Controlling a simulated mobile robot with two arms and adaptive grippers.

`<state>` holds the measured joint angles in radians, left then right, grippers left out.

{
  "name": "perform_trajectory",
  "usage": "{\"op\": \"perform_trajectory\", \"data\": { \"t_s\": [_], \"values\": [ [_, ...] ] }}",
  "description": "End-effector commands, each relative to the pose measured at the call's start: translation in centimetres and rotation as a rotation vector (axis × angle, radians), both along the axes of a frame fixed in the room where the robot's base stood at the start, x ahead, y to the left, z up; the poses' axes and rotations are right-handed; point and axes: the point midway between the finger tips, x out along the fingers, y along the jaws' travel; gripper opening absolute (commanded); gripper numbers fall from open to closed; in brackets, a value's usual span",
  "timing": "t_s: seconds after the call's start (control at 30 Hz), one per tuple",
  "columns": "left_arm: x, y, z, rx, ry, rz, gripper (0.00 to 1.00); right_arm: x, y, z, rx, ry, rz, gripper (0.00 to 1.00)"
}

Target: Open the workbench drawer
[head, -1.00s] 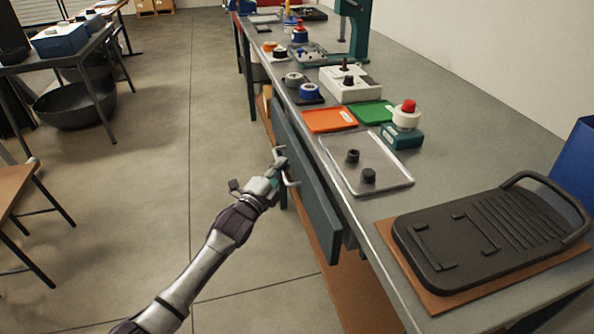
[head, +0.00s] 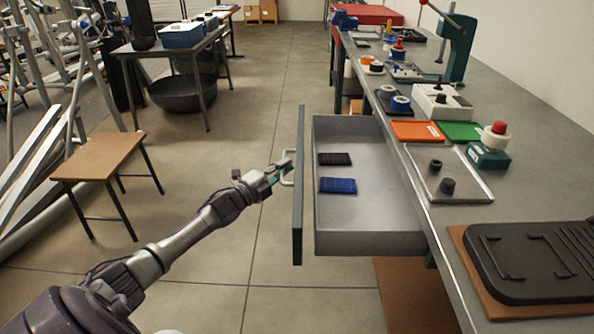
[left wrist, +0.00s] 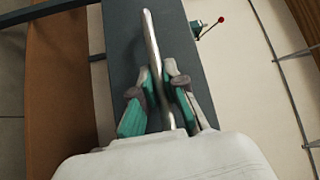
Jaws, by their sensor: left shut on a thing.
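The workbench drawer (head: 360,243) is pulled well out from under the bench top in the head view. A black item (head: 334,159) and a blue item (head: 338,185) lie on its floor. Its dark front panel (head: 299,215) stands to the left, with a metal bar handle (head: 287,181). My left gripper (head: 283,170) is shut on the handle. In the left wrist view, the fingers (left wrist: 163,90) sit on either side of the handle (left wrist: 151,40), in front of the dark panel (left wrist: 115,30). My right gripper is not in view.
The workbench top (head: 455,235) carries a clear tray (head: 470,190), orange (head: 416,132) and green (head: 461,131) trays and a black slotted plate (head: 530,265). A brown stool (head: 98,158) stands on the left. The floor between is clear.

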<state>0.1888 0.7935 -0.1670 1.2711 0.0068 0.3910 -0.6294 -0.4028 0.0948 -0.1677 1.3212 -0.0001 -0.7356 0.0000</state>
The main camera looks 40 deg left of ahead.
Motion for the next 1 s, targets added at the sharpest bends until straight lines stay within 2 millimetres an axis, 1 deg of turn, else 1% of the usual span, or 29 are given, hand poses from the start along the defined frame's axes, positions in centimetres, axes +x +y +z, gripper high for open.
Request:
{"op": "perform_trajectory", "data": {
  "t_s": [0.17, 0.5, 0.53, 0.67, 0.7, 1.0],
  "values": [
    [-0.33, 0.59, -0.09, -0.001, 0.001, -0.001, 0.00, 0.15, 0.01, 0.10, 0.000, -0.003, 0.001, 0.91],
    [-0.34, 0.63, -0.09, -0.001, 0.001, 0.000, 0.00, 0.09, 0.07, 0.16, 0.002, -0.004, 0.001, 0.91],
    [-0.34, 0.63, -0.09, 0.000, 0.001, 0.000, 0.14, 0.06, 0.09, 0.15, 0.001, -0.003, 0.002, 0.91],
    [-0.33, 0.63, -0.08, 0.000, 0.001, 0.000, 0.36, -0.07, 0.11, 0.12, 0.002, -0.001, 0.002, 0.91],
    [-0.34, 0.62, -0.07, 0.000, 0.001, 0.000, 0.37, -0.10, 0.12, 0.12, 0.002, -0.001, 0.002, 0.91],
    [-0.48, 0.65, -0.08, -0.001, 0.001, 0.000, 0.37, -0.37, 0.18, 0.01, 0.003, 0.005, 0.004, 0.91]
  ]
}}
